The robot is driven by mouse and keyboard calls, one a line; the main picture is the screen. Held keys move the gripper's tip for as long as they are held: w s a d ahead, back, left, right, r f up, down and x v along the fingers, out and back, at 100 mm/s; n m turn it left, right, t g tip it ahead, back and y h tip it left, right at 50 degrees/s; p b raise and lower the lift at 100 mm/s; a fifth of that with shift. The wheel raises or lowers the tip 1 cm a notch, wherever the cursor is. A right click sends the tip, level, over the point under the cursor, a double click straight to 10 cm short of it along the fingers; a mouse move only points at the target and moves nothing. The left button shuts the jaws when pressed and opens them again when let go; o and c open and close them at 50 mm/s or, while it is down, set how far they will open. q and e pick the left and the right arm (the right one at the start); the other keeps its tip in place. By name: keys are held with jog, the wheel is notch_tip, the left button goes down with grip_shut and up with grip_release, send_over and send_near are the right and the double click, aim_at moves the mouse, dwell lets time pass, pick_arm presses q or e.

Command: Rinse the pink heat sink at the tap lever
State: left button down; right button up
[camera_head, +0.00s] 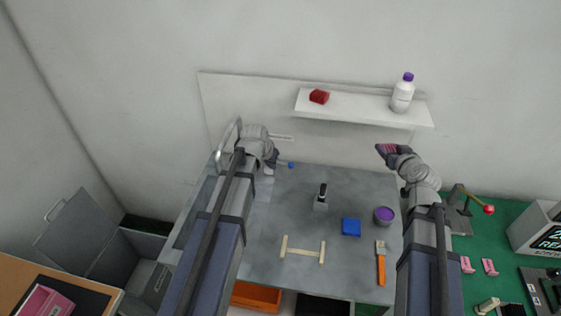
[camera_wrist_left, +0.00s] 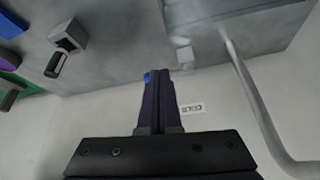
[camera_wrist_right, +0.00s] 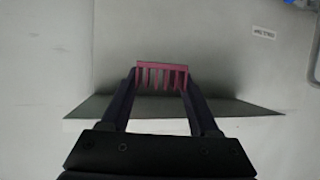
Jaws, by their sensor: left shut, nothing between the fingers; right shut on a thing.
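The pink heat sink (camera_head: 382,149) is held up in front of the back wall, above the bench's far right side. My right gripper (camera_wrist_right: 160,88) is shut on it, and its fins show between the fingers in the right wrist view. My left gripper (camera_head: 273,164) is shut and empty near the back of the bench. A small blue tip (camera_head: 291,165), apparently the tap lever's end, shows just right of it. In the left wrist view the blue tip (camera_wrist_left: 147,77) is partly hidden behind the fingers; contact is unclear. The curved metal spout (camera_head: 230,135) stands left of my left gripper.
A white shelf (camera_head: 350,108) carries a red block (camera_head: 319,96) and a white bottle (camera_head: 402,94). The bench holds a black-handled lever (camera_head: 322,194), blue block (camera_head: 351,227), purple cup (camera_head: 383,215) and orange-handled tool (camera_head: 381,265). A COLD label (camera_wrist_left: 192,108) is on the wall.

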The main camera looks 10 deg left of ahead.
aim_at(285, 164)
pick_arm(q)
jog(key=shift+f, duration=0.15)
pick_arm(e)
jog(key=shift+s+f, duration=0.1)
